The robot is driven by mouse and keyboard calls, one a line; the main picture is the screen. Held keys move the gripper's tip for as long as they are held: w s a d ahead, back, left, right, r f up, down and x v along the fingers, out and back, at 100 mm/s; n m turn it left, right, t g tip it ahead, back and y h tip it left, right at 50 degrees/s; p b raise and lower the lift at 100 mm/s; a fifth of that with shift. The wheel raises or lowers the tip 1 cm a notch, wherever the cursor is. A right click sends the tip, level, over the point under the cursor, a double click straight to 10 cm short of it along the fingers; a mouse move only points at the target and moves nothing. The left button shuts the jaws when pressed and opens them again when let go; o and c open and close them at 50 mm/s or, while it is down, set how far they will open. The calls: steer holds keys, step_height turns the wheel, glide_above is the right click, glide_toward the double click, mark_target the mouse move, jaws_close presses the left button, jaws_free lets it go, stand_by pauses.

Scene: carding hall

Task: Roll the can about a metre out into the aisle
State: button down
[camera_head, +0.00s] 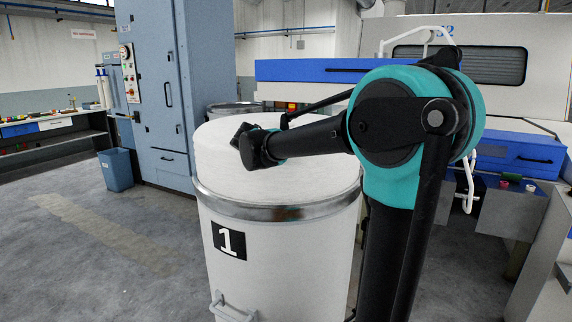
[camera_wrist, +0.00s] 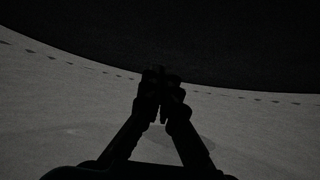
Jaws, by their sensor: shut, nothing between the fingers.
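The can (camera_head: 285,240) is a large white upright cylinder with a metal band near its rounded white top. It has a black label with a white 1 and a handle low on its side. My arm crosses in front of its upper right part, and the dark end of the arm appears against the white top. I cannot tell in this view whether it touches. In the wrist view, my gripper (camera_wrist: 163,80) is shut and empty. Its fingertips lie at the edge between a pale grey surface and a large dark curved shape, too dark to identify.
A tall blue cabinet (camera_head: 160,90) with a control panel stands behind left, with a blue bin (camera_head: 115,169) beside it. A workbench (camera_head: 50,135) is at far left. A blue and grey machine (camera_head: 520,150) stands right. Grey floor (camera_head: 90,260) is open left of the can.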

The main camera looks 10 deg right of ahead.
mark_target(259, 188)
steer(key=s+a, duration=0.3)
steer(key=s, duration=0.1)
steer(key=s+a, duration=0.3)
steer(key=s, duration=0.1)
steer(key=s+a, duration=0.3)
steer(key=s, duration=0.2)
steer(key=shift+s+a+f, duration=0.1)
steer(key=shift+a+f, duration=0.2)
steer(key=shift+r, duration=0.7)
steer(key=shift+w, duration=0.25)
steer(key=shift+d, duration=0.1)
